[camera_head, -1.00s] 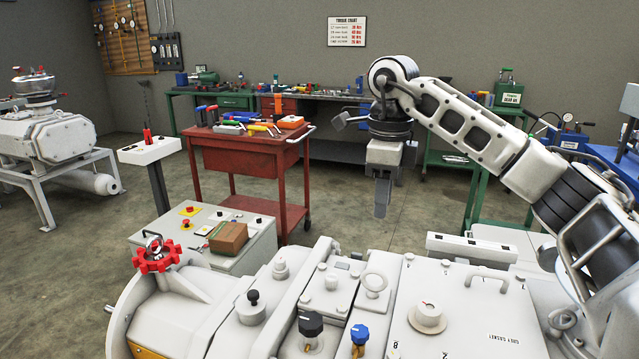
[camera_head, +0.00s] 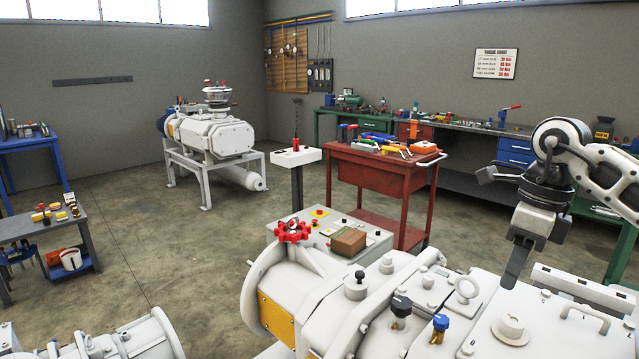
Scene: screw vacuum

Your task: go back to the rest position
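My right gripper (camera_head: 517,262) hangs from my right arm at the right of the head view, pointing down above the white machine (camera_head: 470,318). It looks empty, with nothing visible at its tip. Its fingers overlap from this angle, so their opening cannot be read. The white machine below has a red handwheel (camera_head: 293,232), a black knob (camera_head: 401,308), a blue knob (camera_head: 440,325) and a lifting ring. A gap shows between the gripper and the red cart. My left gripper is out of view.
A red tool cart (camera_head: 375,172) stands behind the machine. A grey control box (camera_head: 345,222) carries a brown block (camera_head: 348,241). Another white machine (camera_head: 212,135) stands on a frame at the back left. A low tool bench (camera_head: 40,228) is at far left. Open floor (camera_head: 165,235) lies between.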

